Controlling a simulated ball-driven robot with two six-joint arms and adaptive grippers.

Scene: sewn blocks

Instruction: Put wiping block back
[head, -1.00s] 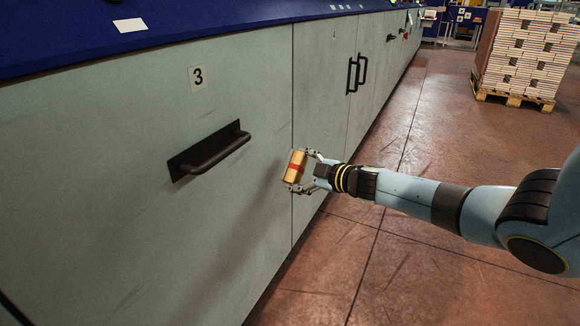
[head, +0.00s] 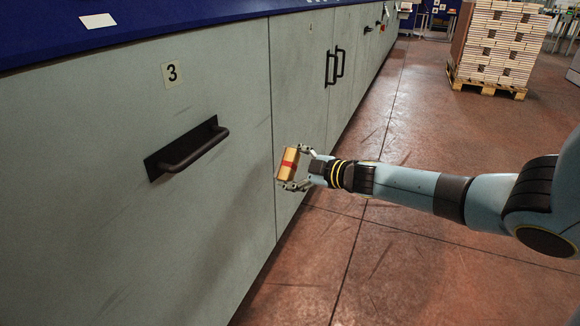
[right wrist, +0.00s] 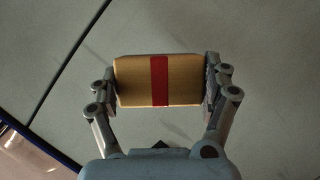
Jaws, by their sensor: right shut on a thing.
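The wiping block (head: 288,163) is tan with a red band around its middle. My right gripper (head: 294,168) is shut on it and holds it in the air in front of the grey cabinet face. In the right wrist view the block (right wrist: 140,80) sits between the two fingers of the gripper (right wrist: 160,82), one pressed at each end, with the red band midway between them. The cabinet front lies behind it. My left gripper is not in view.
The grey cabinet front (head: 90,240) runs along the left, with a black handle (head: 190,148) under a label "3" (head: 172,73). Its blue top (head: 190,14) bears a white card (head: 98,21). A loaded pallet (head: 490,84) stands far right. The red floor (head: 400,280) is open.

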